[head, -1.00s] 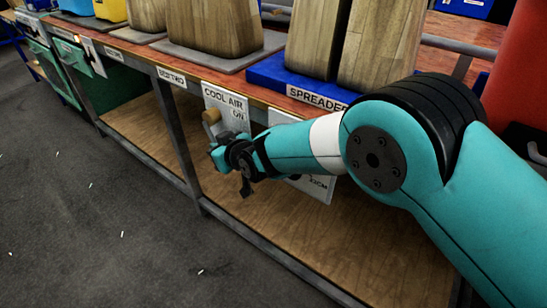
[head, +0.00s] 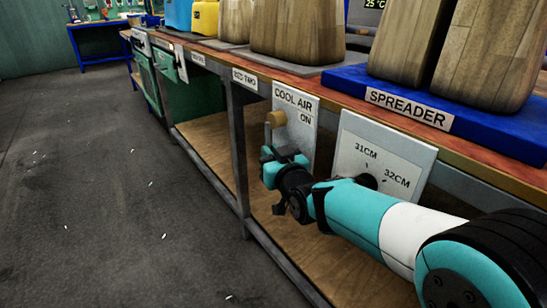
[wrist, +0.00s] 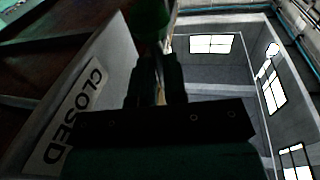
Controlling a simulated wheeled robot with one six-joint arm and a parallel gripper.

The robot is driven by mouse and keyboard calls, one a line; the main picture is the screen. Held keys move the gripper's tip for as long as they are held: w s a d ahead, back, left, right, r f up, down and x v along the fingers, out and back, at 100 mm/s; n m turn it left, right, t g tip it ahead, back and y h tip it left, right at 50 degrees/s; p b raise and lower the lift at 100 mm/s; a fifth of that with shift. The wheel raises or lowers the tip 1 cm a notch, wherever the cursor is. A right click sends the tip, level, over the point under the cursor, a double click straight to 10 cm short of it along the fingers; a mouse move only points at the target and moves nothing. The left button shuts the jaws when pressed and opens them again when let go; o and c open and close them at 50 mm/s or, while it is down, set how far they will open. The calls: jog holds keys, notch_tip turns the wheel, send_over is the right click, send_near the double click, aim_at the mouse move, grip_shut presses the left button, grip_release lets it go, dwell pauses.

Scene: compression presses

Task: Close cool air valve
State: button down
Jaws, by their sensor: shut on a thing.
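The cool air valve has a brass-coloured body (head: 277,118) on a pale panel (head: 306,116) marked "COOL AIR" and "ON", on the front of the bench. A short grey handle (head: 268,134) hangs down from the brass part. My gripper (head: 271,153) is at the lower part of this handle and shut on it; its fingers hide the handle's end. In the wrist view the two dark fingers of my gripper (wrist: 158,80) are close together with a thin tan strip between them. The panel there shows the word "CLOSED" (wrist: 75,117).
A second panel (head: 383,160) marked "31CM" and "32CM" has a black knob, close behind my arm. A blue spreader base (head: 450,108) with wooden blocks stands on the bench above. A grey bench leg (head: 238,150) stands left of the valve. Open floor lies left.

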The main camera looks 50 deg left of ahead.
jog(key=shift+w+r, duration=0.1)
jog(key=shift+r, duration=0.1)
jog(key=c, duration=1.2)
grip_release()
jog(key=shift+f, duration=0.15)
jog(key=shift+o, duration=0.2)
jog(key=p+v, duration=0.1)
jog(key=v, duration=1.6)
jog(key=shift+d+p, duration=0.2)
jog(key=shift+p, duration=0.15)
jog(key=shift+s, duration=0.2)
